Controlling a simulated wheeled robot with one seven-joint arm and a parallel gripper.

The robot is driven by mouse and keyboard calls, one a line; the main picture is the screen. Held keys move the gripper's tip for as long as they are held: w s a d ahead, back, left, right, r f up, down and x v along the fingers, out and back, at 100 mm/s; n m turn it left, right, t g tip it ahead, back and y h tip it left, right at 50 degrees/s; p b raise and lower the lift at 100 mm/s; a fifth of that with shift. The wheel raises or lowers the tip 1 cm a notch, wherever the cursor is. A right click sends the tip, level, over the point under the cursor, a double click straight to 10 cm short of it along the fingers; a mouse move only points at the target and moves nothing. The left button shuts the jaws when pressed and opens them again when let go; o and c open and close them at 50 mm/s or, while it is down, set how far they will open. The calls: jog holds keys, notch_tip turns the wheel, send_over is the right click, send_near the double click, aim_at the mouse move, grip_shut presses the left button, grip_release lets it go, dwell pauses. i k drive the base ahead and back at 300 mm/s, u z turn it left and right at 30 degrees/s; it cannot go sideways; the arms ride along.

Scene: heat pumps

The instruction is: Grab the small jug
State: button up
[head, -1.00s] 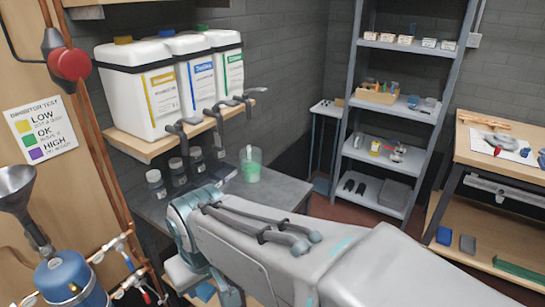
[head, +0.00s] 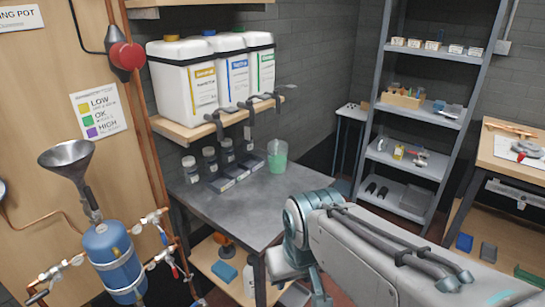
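The small jug (head: 277,156) is a translucent cup with green liquid or a green tint in its lower part. It stands upright on the grey bench top (head: 250,212), near its back right corner. My arm reaches in from the lower right, and its grey links cover the bench's right front area. The jug is in clear view, apart from the arm. The fingers of my gripper are not visible.
Several small dark-capped bottles (head: 210,160) stand left of the jug. White canisters (head: 185,85) with taps sit on a wooden shelf above. A blue vessel with a funnel (head: 68,160) is at left. Grey shelving (head: 408,175) stands right. The bench's front is clear.

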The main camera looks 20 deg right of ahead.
aim_at(277, 154)
jog(key=z, duration=0.35)
jog(key=i, duration=0.5)
jog(key=k, duration=1.65)
jog(key=z, duration=1.15)
jog(key=i, duration=3.85)
jog(key=u, duration=1.35)
